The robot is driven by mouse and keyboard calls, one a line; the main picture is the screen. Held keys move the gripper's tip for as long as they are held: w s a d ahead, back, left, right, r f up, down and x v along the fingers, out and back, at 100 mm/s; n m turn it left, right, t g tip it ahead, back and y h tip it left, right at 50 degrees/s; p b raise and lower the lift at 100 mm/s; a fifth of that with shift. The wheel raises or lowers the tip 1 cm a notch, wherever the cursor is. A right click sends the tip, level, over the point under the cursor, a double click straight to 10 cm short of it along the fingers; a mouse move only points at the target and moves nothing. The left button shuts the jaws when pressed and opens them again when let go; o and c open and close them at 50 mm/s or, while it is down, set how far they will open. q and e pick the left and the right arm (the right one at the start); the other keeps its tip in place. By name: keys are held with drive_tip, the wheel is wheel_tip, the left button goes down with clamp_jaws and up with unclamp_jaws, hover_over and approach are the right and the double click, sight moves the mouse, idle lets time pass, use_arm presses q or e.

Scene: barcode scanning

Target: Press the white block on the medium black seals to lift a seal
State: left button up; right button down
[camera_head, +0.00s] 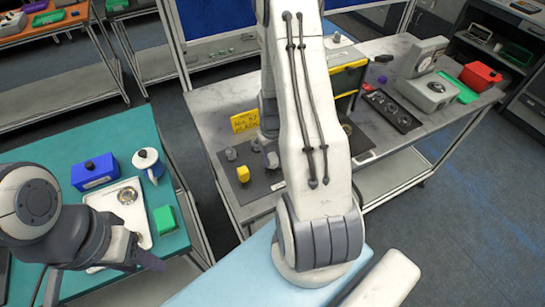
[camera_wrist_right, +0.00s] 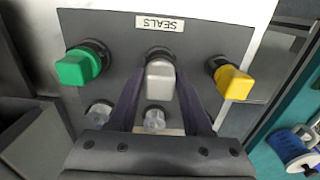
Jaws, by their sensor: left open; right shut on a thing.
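In the right wrist view a dark panel labelled SEALS (camera_wrist_right: 105,28) carries a green block (camera_wrist_right: 78,67), a pale grey-white block (camera_wrist_right: 160,82) and a yellow block (camera_wrist_right: 233,82). My right gripper (camera_wrist_right: 160,100) is shut on the pale block, with one finger on each side. A dark round seal (camera_wrist_right: 160,53) shows at its far end; whether they touch is unclear. Dark round parts also sit behind the green and yellow blocks. In the head view my right arm hides its gripper; the yellow block (camera_head: 244,174) shows beside it. My left gripper (camera_head: 146,260) is open over the teal table.
Two clear grey knobs, one on the left (camera_wrist_right: 98,113) and one on the right (camera_wrist_right: 154,119), stand close to my right fingers.

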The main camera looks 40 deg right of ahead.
drive_tip(key=shift+f+b, duration=0.6)
drive_tip(key=shift+f, duration=0.15)
idle(0.5)
drive_tip(key=shift+s+f, duration=0.1)
idle(1.2)
drive_tip(key=shift+r+p, duration=2.9)
drive_tip(key=shift+r, duration=0.7)
